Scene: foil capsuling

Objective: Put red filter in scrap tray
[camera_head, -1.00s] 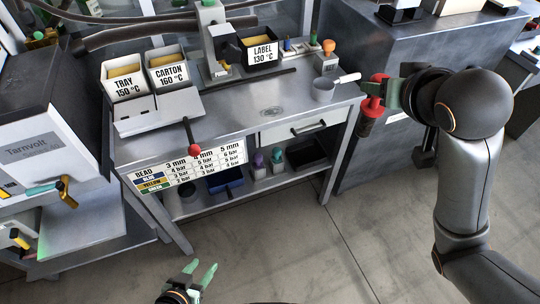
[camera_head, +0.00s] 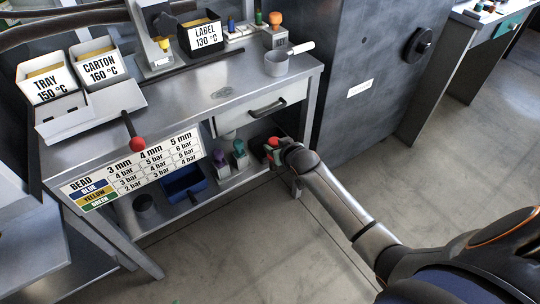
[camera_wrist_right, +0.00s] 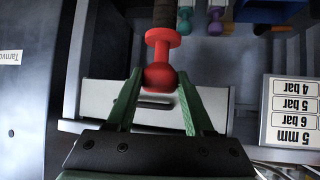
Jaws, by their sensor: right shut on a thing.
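The red filter (camera_wrist_right: 162,40) is a red spool-like piece with a ball end and a dark shaft. My right gripper (camera_wrist_right: 160,78) has its green fingers shut around the ball end. In the head view the right gripper (camera_head: 278,147) reaches to the bench's lower shelf at its right end, with the red filter (camera_head: 273,141) at its tip. A dark tray (camera_head: 258,134) sits there behind the gripper and is mostly hidden. I cannot tell whether the filter touches it. My left gripper is out of view.
Green and purple pieces (camera_head: 240,152) and a blue tray (camera_head: 184,184) stand left on the lower shelf. The drawer (camera_head: 252,115) is just above the gripper. A bench leg (camera_head: 294,184) stands close on the right. The floor in front is clear.

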